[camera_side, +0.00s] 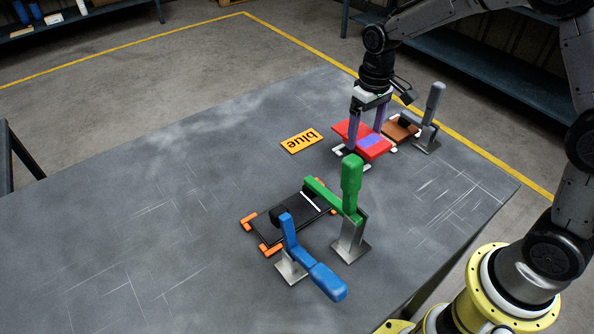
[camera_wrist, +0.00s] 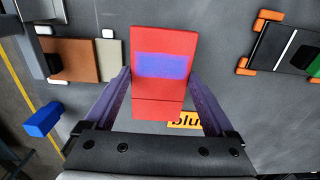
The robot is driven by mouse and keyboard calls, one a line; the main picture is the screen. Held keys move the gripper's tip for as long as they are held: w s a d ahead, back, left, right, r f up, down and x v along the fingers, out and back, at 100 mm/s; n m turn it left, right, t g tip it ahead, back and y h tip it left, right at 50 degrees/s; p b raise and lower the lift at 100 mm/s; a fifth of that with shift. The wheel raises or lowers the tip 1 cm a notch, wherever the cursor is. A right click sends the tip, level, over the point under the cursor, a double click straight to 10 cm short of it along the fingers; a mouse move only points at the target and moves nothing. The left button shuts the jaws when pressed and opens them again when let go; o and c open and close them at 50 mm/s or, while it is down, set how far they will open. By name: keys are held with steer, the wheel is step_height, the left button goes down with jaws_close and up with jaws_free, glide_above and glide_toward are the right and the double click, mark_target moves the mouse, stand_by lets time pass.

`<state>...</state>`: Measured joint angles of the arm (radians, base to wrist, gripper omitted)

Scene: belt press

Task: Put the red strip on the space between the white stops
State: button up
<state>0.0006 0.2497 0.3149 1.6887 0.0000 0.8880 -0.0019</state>
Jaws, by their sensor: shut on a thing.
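In the side view my gripper (camera_side: 366,134) is shut on the red strip (camera_side: 376,152), which has a blue-violet patch on top. In the wrist view the red strip (camera_wrist: 160,40) lies between the two fingers of my gripper (camera_wrist: 158,82). White stops (camera_wrist: 108,33) show at corners around a brown plate (camera_wrist: 75,60) with a pale section, left of the strip. In the side view the brown plate (camera_side: 398,133) is partly hidden behind the strip and my gripper. I cannot tell whether the strip touches the table.
A grey lever clamp (camera_side: 432,112) stands right of the brown plate. A green clamp (camera_side: 351,190) and a blue clamp (camera_side: 305,255) stand by a black strip between orange stops (camera_side: 270,249). An orange "blue" card (camera_side: 302,140) lies flat. The table's left half is clear.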

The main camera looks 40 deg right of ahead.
steer(key=shift+s+r+m, duration=0.1)
steer(key=shift+r+m, duration=0.05)
steer(key=shift+m, duration=0.85)
steer(key=w+a+r, duration=0.1)
steer(key=w, duration=0.1)
steer(key=w+a+r, duration=0.2)
steer(key=shift+a+r, duration=0.25)
steer(key=shift+r, duration=0.05)
steer(key=w+a+r, duration=0.3)
steer(key=w+a, duration=0.1)
steer(key=a, duration=0.6)
steer(key=n, duration=0.2)
glide_above(269, 178)
step_height(269, 178, down, 6)
steer(key=shift+r, duration=0.15)
steer(key=shift+f, duration=2.7)
steer(key=shift+f, duration=0.1)
